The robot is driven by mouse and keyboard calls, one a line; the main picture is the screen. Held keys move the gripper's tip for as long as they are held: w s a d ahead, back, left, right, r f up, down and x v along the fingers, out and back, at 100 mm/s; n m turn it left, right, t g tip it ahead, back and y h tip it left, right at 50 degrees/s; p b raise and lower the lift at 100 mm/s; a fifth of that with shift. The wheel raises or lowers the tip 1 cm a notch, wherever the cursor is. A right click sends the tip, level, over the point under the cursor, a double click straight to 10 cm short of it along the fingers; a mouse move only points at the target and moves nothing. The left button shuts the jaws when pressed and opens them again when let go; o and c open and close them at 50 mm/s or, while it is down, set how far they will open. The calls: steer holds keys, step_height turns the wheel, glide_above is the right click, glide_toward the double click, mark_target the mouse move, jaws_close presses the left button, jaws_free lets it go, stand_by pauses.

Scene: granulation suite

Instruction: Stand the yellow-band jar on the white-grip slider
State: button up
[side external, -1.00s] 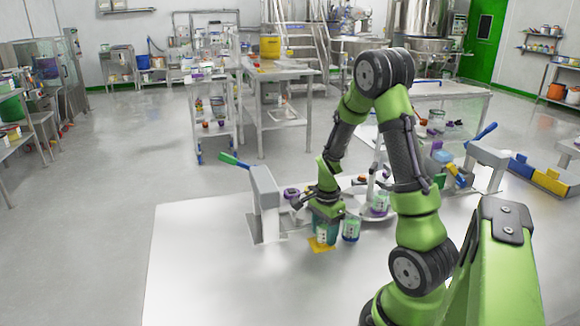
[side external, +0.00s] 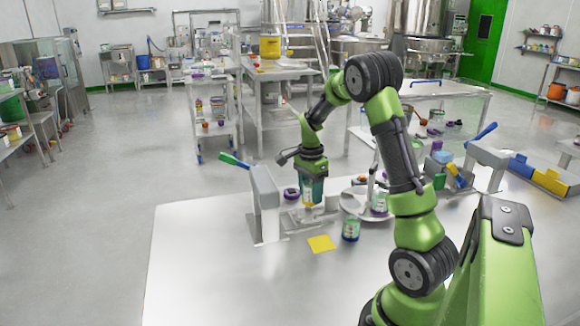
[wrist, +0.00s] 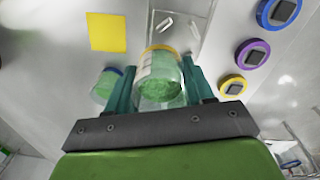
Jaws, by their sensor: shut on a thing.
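My gripper (side external: 312,184) is shut on the yellow-band jar (side external: 307,200), a clear jar with green contents. In the wrist view the jar (wrist: 158,72) sits between the teal fingers of my gripper (wrist: 160,88), its yellow band toward the far end. The side view shows it raised, in front of a grey metal plate (side external: 328,214); the exact gap below it is hard to judge. In the wrist view a grey plate with small white pieces (wrist: 166,22) lies just beyond the jar; I cannot tell for sure whether this is the white-grip slider.
A bare yellow square (side external: 321,244) lies on the white table. A blue-band jar (side external: 351,229) stands right of it. Blue, purple (wrist: 252,53) and yellow rings are at right in the wrist view.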

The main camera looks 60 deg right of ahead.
steer(key=w+d, duration=0.1)
steer(key=w, duration=0.1)
glide_above(303, 217)
steer(key=shift+d+f, duration=0.2)
steer(key=shift+f, duration=0.85)
steer(key=shift+d+f, duration=0.2)
steer(key=shift+f, duration=0.85)
steer(key=shift+f, duration=0.85)
steer(key=shift+a+f, duration=0.3)
steer(key=shift+f, duration=0.05)
stand_by(0.8)
steer(key=o, duration=0.9)
steer(key=shift+o, duration=0.4)
steer(key=shift+r, duration=0.8)
steer(key=shift+d+r, duration=0.2)
steer(key=shift+r, duration=3.2)
